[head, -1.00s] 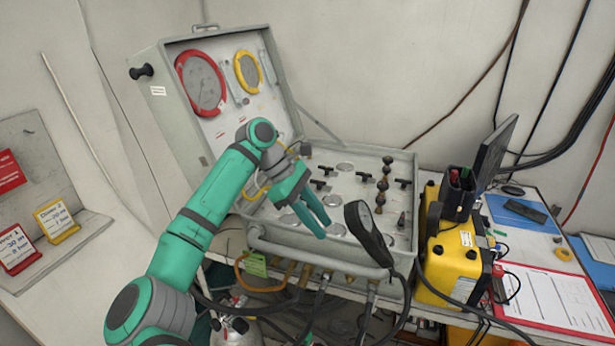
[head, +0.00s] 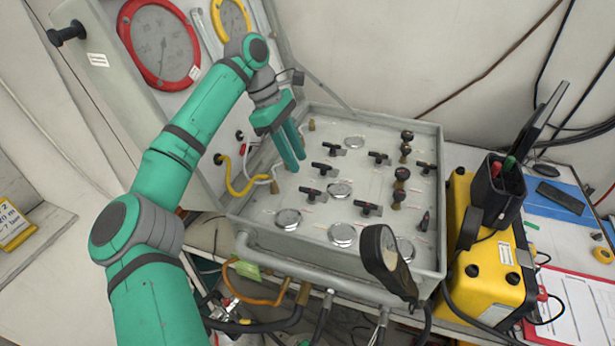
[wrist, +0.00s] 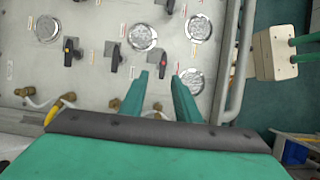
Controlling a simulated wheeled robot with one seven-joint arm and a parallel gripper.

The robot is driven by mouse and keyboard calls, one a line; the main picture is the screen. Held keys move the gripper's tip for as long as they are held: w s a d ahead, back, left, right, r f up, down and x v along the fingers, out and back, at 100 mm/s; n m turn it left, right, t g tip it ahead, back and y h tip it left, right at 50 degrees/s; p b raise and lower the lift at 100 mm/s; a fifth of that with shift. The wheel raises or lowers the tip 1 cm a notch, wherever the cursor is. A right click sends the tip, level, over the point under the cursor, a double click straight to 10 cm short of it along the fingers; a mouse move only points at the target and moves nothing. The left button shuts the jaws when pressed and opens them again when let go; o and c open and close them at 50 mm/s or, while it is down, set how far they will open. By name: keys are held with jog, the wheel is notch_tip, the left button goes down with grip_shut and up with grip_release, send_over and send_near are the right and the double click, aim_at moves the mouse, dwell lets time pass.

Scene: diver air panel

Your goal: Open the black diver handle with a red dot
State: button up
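Several black T-shaped handles stand on the grey panel (head: 300,235). Two more handles, a middle one (head: 325,170) and a front one (head: 312,193), stand in the same left column. My gripper (head: 297,165) points down over the panel's left side, left of these handles. Its fingers (wrist: 160,78) are apart with nothing between them.
Round gauges (head: 340,189) lie among the handles. Brass fittings with yellow and white hoses (head: 240,185) are at the panel's left. The open lid with a red-rimmed gauge (head: 160,48) stands behind. A dark round gauge (head: 388,255) rises at the front, and a yellow box (head: 490,255) stands right.

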aim_at(310, 190)
jog(key=x, duration=0.4)
jog(key=s+x, duration=0.1)
jog(key=x, duration=0.1)
jog(key=shift+f, duration=0.4)
jog(key=shift+d+f, duration=0.35)
jog(key=shift+f, duration=0.25)
jog(key=shift+c, duration=0.5)
grip_shut()
